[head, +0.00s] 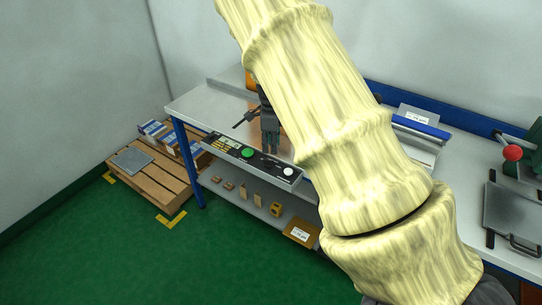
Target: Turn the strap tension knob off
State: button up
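A control panel (226,155) runs along the front edge of the work table. It carries a small display (230,142), yellow keys (221,147), a green round button (247,153) and a white round control (288,171). I cannot tell which control is the strap tension knob, or read its setting. My gripper (270,150) points down at the panel, just right of the green button. Its dark fingers look close together, but their gap is too small to judge. They hide part of the panel behind them, and I cannot tell whether they touch it.
My arm crosses the middle of the view and hides much of the table (205,101). A lower shelf (226,187) holds small boxes and a yellow item. A wooden pallet (150,181) with boxes stands at left. A red ball knob (512,153) is at right. Green floor is clear in front.

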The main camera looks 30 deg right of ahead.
aim_at(272, 160)
jog(key=shift+d+f+p, duration=0.1)
jog(key=shift+f+p, duration=0.7)
jog(key=shift+f, duration=2.8)
grip_shut()
